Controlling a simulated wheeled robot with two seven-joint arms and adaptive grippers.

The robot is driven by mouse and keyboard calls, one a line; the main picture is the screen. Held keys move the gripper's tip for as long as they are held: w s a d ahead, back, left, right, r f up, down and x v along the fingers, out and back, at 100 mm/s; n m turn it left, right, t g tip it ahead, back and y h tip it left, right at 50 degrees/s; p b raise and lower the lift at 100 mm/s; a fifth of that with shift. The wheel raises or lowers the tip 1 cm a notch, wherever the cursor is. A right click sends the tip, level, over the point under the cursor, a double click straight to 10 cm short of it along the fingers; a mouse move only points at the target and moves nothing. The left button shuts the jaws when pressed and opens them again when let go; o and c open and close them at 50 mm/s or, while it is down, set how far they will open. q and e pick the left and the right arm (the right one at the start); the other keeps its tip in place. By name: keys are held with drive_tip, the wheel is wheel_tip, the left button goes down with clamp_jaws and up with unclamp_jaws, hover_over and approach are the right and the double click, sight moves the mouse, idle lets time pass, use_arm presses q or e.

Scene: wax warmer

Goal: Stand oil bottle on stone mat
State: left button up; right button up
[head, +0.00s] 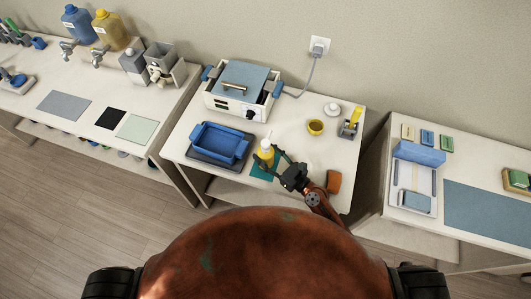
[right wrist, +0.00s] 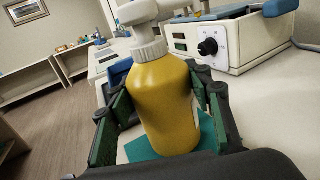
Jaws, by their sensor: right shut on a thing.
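The oil bottle is a yellow bottle (head: 266,151) with a white pump top. It stands upright over a teal mat (head: 258,174) on the middle table. My right gripper (head: 276,158) is shut around the bottle's body. In the right wrist view the bottle (right wrist: 163,105) sits between the two fingers, close to upright. The teal mat (right wrist: 208,132) shows around its base there. I cannot tell whether the base touches the mat. No other mat that is clearly stone shows on this table; a dark grey slab (head: 200,158) lies under a blue tray. My left gripper is not in view.
The blue tray (head: 219,142) is left of the bottle. The wax warmer (head: 243,90) with a blue-grey lid stands behind. A yellow cup (head: 316,127), a white round jar (head: 332,109) and a small holder (head: 348,128) are to the right. Table gaps lie on both sides.

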sight(272, 160)
drive_tip(key=shift+f+b, duration=0.55)
idle(0.7)
drive_tip(key=o, duration=1.7)
drive_tip(key=shift+f, duration=0.1)
drive_tip(key=shift+d, duration=0.1)
drive_tip(key=shift+v, duration=1.3)
drive_tip(key=shift+b+v, duration=0.95)
drive_tip(key=shift+v, duration=1.65)
drive_tip(key=shift+s, duration=0.1)
